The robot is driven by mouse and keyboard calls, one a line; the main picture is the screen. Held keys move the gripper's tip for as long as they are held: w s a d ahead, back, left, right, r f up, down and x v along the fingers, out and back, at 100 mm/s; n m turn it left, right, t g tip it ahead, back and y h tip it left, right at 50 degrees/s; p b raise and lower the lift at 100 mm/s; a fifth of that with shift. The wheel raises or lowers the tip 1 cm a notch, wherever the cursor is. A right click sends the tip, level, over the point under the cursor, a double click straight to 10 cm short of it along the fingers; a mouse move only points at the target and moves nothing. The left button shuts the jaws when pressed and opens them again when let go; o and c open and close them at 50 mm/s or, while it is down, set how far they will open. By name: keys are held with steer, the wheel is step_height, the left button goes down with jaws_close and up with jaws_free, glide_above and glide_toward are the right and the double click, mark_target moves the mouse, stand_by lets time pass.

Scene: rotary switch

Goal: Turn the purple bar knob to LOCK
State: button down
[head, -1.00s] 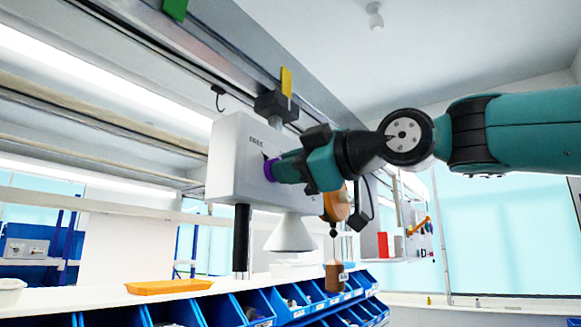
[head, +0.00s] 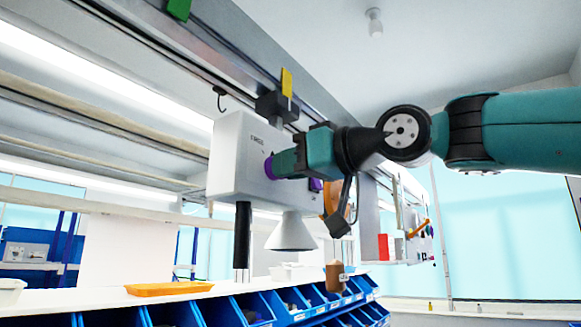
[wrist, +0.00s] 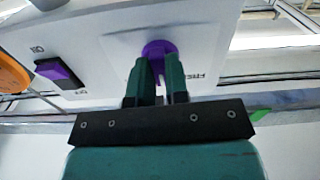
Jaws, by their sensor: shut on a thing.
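The purple bar knob (wrist: 157,49) sits on the front face of a white box (head: 228,160). In the wrist view my gripper (wrist: 160,78) is shut on the knob's bar, with one green finger on each side. The bar is mostly hidden between the fingers, so its exact angle is hard to read. A label that seems to read FREE (wrist: 202,78) is printed to the right of the fingers, upside down in this view. I cannot see a LOCK label. In the head view a purple edge of the knob (head: 269,168) shows at the fingertips.
A purple rocker switch (wrist: 60,73) is on the same face, left of my gripper in the wrist view. An orange round thing (wrist: 10,74) is near it. Below the box are a white cone (head: 291,234), an orange tray (head: 168,288) and blue bins (head: 250,310).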

steer(key=shift+m+p, duration=0.4)
steer(key=shift+m, duration=4.5)
steer(key=c, duration=1.1)
jaws_free()
steer(key=shift+b+v, duration=2.55)
steer(key=shift+v, duration=6.15)
